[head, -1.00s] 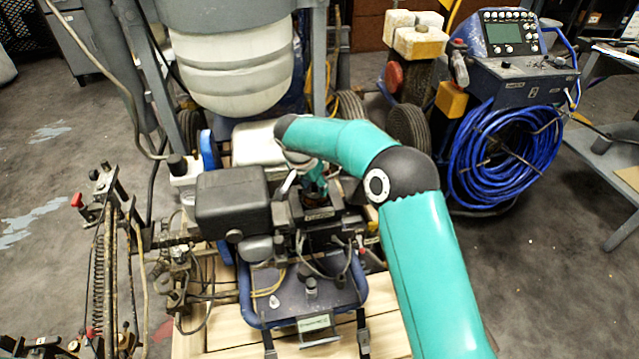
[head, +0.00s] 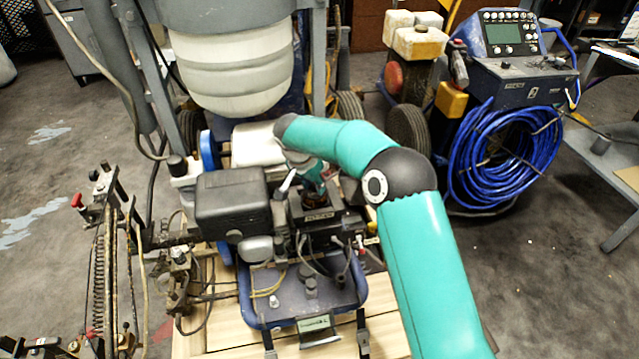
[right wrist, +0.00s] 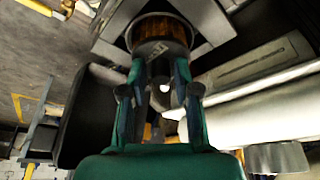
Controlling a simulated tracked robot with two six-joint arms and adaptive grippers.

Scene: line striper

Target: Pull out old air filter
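The old air filter (right wrist: 160,30) is a brown, pleated cylinder with a dark rim, seated in its housing on the engine. In the head view a small brown part of it (head: 317,202) shows just below my right gripper (head: 314,176). In the right wrist view my right gripper (right wrist: 160,78) points at the filter. My left gripper is not in view.
A black box-shaped engine cover (head: 232,203) stands left of the filter. A white tank (head: 235,70) hangs behind. A machine with a coiled blue hose (head: 508,155) stands at the right. The engine sits above a wooden pallet (head: 225,338).

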